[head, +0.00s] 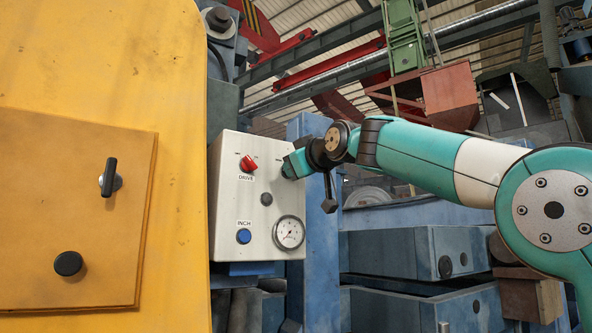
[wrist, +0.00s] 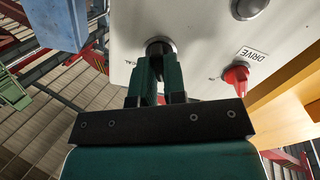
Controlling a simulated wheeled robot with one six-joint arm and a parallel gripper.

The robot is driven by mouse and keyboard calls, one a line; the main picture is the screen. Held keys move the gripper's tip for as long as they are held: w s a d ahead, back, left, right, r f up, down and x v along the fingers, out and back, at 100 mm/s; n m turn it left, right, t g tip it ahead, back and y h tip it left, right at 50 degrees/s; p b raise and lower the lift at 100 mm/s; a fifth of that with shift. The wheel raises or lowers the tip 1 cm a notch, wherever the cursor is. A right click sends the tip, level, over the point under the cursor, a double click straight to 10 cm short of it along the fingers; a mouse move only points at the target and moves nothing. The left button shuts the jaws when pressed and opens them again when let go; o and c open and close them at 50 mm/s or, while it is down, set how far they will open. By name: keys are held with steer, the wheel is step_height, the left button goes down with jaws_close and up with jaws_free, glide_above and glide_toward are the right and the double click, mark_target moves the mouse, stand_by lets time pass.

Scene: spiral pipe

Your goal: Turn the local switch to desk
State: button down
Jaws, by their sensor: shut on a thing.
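A light grey control box (head: 228,205) stands left of centre in the head view. It also fills the upper part of the wrist view (wrist: 205,60). My gripper (head: 289,167) is at the upper right of the box's face. In the wrist view its green fingers (wrist: 158,68) are shut on a dark round knob (wrist: 160,44) on the face. The fingers hide most of the knob, and its pointer direction cannot be told. Its label is not readable. In the head view my gripper covers this knob.
The box also carries a red DRIVE knob (head: 249,163), a grey button (head: 266,199), a blue INCH button (head: 243,236) and a gauge (head: 289,232). A yellow panel (head: 75,215) with a black handle (head: 109,177) is at left. Blue machinery (head: 400,252) lies below my arm.

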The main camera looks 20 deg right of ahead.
steer(key=shift+n, duration=1.6)
steer(key=c, duration=1.2)
jaws_free()
steer(key=shift+b+v, duration=4.3)
steer(key=shift+v, duration=4.4)
steer(key=shift+f, duration=0.1)
